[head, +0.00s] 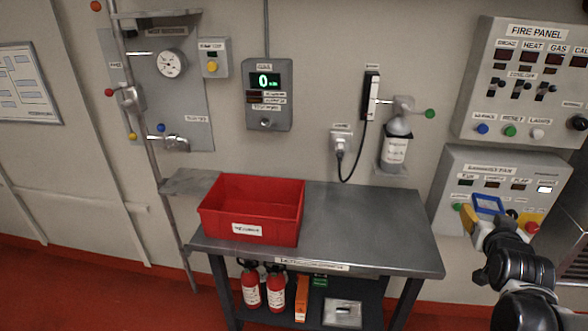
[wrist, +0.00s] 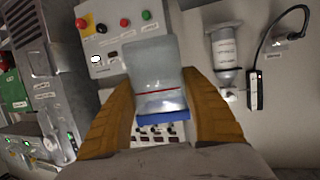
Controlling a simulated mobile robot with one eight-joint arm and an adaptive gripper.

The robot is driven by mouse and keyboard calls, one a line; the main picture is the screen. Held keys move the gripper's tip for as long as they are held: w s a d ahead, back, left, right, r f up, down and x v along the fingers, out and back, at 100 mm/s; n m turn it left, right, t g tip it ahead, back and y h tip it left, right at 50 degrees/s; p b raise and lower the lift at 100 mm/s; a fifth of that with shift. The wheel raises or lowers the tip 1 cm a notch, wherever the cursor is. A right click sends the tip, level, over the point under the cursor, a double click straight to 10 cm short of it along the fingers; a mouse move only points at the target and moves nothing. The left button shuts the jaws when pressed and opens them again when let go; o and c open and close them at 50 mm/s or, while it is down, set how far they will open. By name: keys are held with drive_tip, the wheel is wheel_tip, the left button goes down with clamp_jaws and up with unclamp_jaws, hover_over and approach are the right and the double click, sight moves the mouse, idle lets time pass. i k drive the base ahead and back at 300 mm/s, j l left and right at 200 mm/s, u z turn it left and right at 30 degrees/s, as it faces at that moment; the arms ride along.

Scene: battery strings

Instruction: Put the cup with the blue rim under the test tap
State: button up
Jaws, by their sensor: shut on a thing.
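The cup with the blue rim (head: 488,204) is held up at the right of the head view, in front of the lower wall panel. In the wrist view the clear cup (wrist: 155,75) sits between the two yellow-brown fingers, with its blue rim towards the gripper's palm side and a red line on its wall. My gripper (wrist: 160,90) is shut on the cup; in the head view the gripper (head: 480,222) is partly hidden by the cup and arm. A tap with a blue knob (head: 175,143), apparently the test tap, is on the far left wall panel, above a small grey shelf (head: 188,181).
A red bin (head: 250,234) stands on the left of the grey table (head: 370,225); the table's right side is clear. A dispenser (head: 396,140) and a plugged cable (head: 345,165) are on the wall behind. A vertical pipe (head: 150,170) stands left of the table. Fire extinguishers (head: 262,286) are below.

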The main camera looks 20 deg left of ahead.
sight(195, 178)
drive_tip(key=j+u, duration=0.1)
drive_tip(key=j, duration=0.5)
drive_tip(key=j+u, duration=0.1)
drive_tip(key=j, duration=0.5)
drive_tip(key=i+j+u, duration=0.15)
drive_tip(key=j, duration=0.4)
drive_tip(key=j+u, duration=0.1)
drive_tip(key=j, duration=0.5)
drive_tip(key=i+j+u, duration=0.1)
drive_tip(key=j, duration=0.5)
drive_tip(key=i+l, duration=0.3)
drive_tip(key=i, duration=0.15)
